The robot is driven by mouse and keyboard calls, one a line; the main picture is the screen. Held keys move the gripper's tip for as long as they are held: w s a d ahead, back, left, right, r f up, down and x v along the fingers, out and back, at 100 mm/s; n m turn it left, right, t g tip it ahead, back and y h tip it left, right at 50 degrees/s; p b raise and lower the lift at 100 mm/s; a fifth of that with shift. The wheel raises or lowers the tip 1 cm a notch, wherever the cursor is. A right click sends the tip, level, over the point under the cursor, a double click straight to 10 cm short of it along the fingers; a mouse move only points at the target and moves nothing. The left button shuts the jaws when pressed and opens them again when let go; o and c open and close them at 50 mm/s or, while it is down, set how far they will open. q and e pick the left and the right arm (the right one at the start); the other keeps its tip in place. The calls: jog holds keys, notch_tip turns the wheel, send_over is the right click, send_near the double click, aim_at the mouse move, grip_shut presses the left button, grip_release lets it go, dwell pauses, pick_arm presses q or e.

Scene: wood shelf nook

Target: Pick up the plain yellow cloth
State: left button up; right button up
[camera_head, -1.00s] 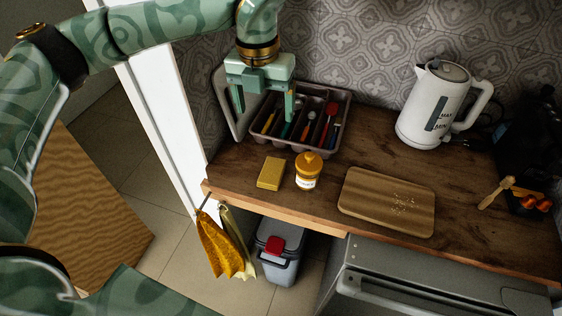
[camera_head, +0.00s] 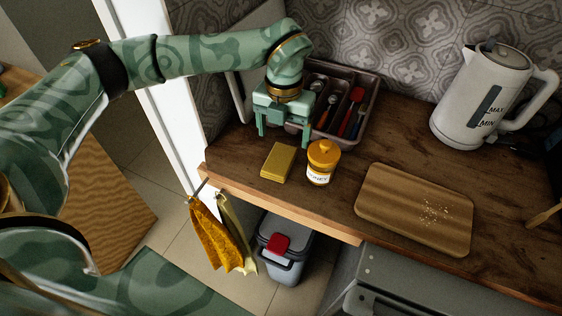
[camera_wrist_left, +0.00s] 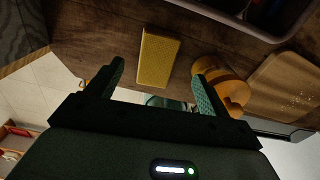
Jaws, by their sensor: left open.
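Two cloths hang from a hook at the counter's left front edge in the head view. The pale yellow cloth (camera_head: 236,228) looks plain and hangs behind and to the right of a deeper golden-yellow cloth (camera_head: 212,238), which looks mottled and partly covers it. My left gripper (camera_head: 284,138) is open and empty, pointing down above the counter, behind the yellow sponge and above and behind the cloths. Its open fingers also show in the left wrist view (camera_wrist_left: 160,75), with the sponge between and beyond them. My right gripper is not in view.
A yellow sponge (camera_head: 278,161) and a honey jar (camera_head: 320,173) stand near the counter edge. A cutlery tray (camera_head: 369,88) is behind, a cutting board (camera_head: 400,205) and a kettle (camera_head: 480,100) to the right. A grey bin (camera_head: 286,262) stands below, right of the cloths.

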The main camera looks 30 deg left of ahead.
aim_at(282, 153)
pick_arm(q)
jog(key=f+b, duration=0.1)
jog(key=f, duration=0.2)
jog(key=f+b, duration=0.1)
jog(key=f, duration=0.2)
jog(key=shift+w+a+f, duration=0.15)
jog(key=shift+a+f, duration=0.05)
jog(key=shift+f, duration=0.05)
jog(key=shift+r, duration=0.1)
jog(key=c, duration=1.1)
jog(key=shift+o, duration=0.2)
jog(key=shift+r, duration=0.1)
jog(key=shift+r, duration=0.2)
jog(key=r, duration=0.1)
jog(key=r+p, duration=0.2)
jog(key=shift+s+a+r, duration=0.2)
jog(key=shift+a+r, duration=0.15)
jog(key=shift+r, duration=0.05)
jog(key=s+a+r+p, duration=0.3)
jog(key=s+a+r, duration=0.5)
jog(key=a, duration=0.2)
jog(key=shift+s+a+r, duration=0.15)
jog(key=shift+s+r, duration=0.1)
jog(key=shift+r, duration=0.1)
